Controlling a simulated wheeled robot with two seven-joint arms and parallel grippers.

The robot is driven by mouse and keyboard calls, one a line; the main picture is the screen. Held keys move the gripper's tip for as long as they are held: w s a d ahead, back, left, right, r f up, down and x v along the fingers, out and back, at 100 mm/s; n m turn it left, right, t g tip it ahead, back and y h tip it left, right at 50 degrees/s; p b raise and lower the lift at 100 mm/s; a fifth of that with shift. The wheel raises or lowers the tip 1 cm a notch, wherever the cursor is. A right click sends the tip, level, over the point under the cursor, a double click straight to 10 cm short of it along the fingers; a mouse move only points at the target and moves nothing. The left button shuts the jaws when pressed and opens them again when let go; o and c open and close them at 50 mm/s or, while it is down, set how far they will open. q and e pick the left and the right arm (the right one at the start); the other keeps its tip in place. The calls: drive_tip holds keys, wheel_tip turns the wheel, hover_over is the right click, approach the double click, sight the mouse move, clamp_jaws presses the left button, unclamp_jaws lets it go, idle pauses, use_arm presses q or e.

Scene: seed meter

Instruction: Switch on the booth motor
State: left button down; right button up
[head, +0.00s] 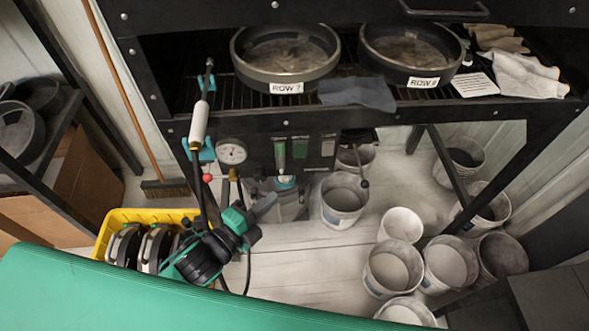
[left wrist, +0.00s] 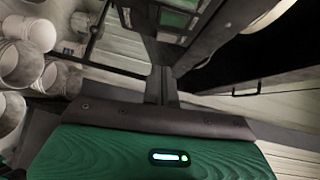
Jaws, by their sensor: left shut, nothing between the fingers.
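A dark control panel (head: 262,152) hangs under the front edge of the black booth. It carries small green-marked controls (head: 300,148), with lettering too small to read. I cannot tell which control belongs to the motor or how it is set. My left gripper (head: 268,204) is shut and empty, below the panel and apart from it. In the left wrist view its closed fingers (left wrist: 161,84) point toward part of a dark panel with green patches (left wrist: 176,18). My right gripper is not in view.
A round gauge (head: 231,151) and a red-knobbed lever (head: 207,178) are left of the panel. Labelled pans (head: 285,75) sit on the booth grate. Several buckets (head: 394,268) stand on the floor at right. A yellow crate (head: 103,238) is at left.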

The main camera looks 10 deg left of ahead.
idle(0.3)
use_arm(q)
drive_tip(key=p, duration=0.1)
approach(303, 157)
drive_tip(key=d, duration=0.4)
drive_tip(key=w, duration=0.3)
drive_tip(key=w+p, duration=0.1)
drive_tip(key=w, duration=0.1)
drive_tip(key=shift+a+f, duration=0.15)
drive_tip(key=shift+a, duration=0.15)
drive_tip(key=shift+w, duration=0.1)
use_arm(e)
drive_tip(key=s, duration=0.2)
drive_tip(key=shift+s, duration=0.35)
use_arm(q)
drive_tip(key=shift+w, duration=0.15)
drive_tip(key=shift+w+a+f, duration=0.1)
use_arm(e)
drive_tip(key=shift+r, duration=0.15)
